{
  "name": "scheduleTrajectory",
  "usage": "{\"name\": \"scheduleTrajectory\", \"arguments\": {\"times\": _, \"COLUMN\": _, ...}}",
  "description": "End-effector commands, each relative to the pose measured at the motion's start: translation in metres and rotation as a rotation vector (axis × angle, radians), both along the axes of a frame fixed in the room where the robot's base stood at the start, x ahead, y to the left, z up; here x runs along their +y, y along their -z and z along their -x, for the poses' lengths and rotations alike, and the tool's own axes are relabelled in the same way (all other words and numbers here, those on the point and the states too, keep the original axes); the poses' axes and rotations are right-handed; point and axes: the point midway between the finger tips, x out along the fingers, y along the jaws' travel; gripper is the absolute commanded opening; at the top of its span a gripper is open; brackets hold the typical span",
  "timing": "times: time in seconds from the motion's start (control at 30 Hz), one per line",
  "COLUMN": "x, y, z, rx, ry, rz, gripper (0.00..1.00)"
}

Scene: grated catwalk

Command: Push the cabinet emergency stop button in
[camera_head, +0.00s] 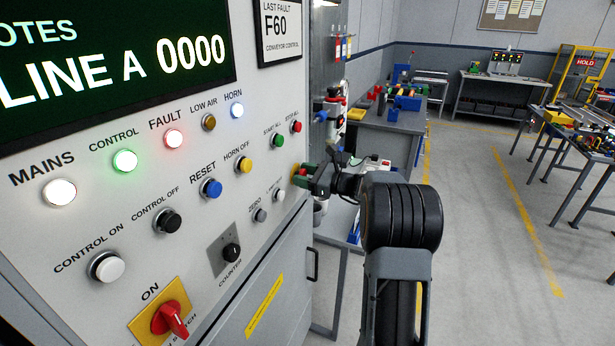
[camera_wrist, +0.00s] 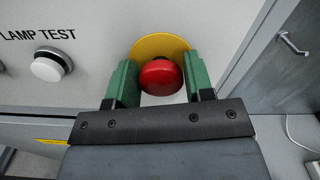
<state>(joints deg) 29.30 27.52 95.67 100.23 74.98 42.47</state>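The emergency stop button (camera_wrist: 161,77) is a red mushroom head on a round yellow plate (camera_wrist: 150,44), on the grey cabinet face near its right edge. In the head view my gripper (camera_head: 302,178) reaches the cabinet's right edge and largely hides the button. In the wrist view my gripper (camera_wrist: 160,84) is open, with one green finger on each side of the red head. Nothing is gripped. I cannot tell whether a finger touches the head, or how far in the button is.
A white lamp test button (camera_wrist: 48,67) sits left of the stop button. The cabinet panel carries several other buttons and lamps, and a red rotary switch (camera_head: 168,318). A cabinet handle (camera_head: 315,264) projects below.

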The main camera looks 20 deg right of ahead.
Motion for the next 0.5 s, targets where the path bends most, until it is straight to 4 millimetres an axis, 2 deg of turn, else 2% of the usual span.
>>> {"name": "scheduleTrajectory", "arguments": {"times": 0.03, "x": 0.0, "y": 0.0001, "z": 0.0001, "rx": 0.0, "ry": 0.0, "rz": 0.0, "gripper": 0.53}}
{"name": "scheduleTrajectory", "arguments": {"times": 0.2, "x": -0.0016, "y": 0.0006, "z": 0.0006, "rx": 0.001, "ry": 0.002, "rz": 0.0, "gripper": 0.68}}
{"name": "scheduleTrajectory", "arguments": {"times": 0.5, "x": -0.0046, "y": 0.0016, "z": 0.0034, "rx": 0.002, "ry": 0.003, "rz": -0.001, "gripper": 0.68}}
